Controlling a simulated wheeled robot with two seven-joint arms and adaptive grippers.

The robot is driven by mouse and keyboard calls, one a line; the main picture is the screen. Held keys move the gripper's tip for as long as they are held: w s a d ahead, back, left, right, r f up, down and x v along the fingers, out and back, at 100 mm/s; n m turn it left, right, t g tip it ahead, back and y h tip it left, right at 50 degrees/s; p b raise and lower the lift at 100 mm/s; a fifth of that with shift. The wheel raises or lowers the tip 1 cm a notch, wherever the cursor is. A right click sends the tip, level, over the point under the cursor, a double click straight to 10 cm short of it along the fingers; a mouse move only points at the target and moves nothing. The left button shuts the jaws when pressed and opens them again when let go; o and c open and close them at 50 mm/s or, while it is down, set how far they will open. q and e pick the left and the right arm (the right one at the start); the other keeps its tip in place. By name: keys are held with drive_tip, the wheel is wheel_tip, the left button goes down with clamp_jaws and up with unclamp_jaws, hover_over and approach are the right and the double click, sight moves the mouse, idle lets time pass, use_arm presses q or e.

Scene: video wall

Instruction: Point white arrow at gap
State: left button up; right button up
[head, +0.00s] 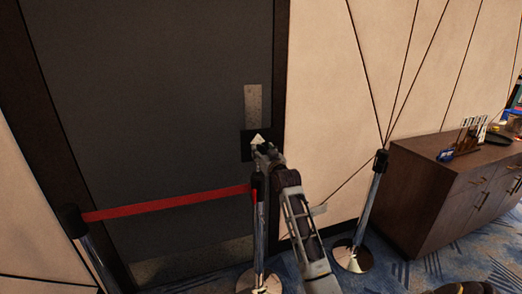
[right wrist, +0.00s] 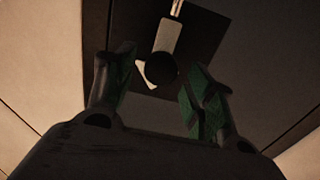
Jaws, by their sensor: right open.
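The white arrow (head: 258,139) shows as a pale triangle pointing up on a black plate (head: 247,147) on the dark door. In the right wrist view the arrow (right wrist: 166,34) has a pale shaft running up and a white head (right wrist: 147,75) low down, with a dark round knob (right wrist: 161,70) at its middle. My right gripper (head: 264,151) is just in front of the plate and hides its lower part. In the right wrist view its open fingers (right wrist: 160,85) stand either side of the knob, apart from it. My left gripper is out of view.
A red belt (head: 165,205) runs from the left post (head: 74,222) to the middle post (head: 260,235). Between the middle post and the right post (head: 372,205) I see a gap without red belt, partly behind my right arm. A brown cabinet (head: 435,195) stands at right.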

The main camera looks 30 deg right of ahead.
drive_tip(key=shift+x, duration=1.45)
drive_tip(key=c, duration=1)
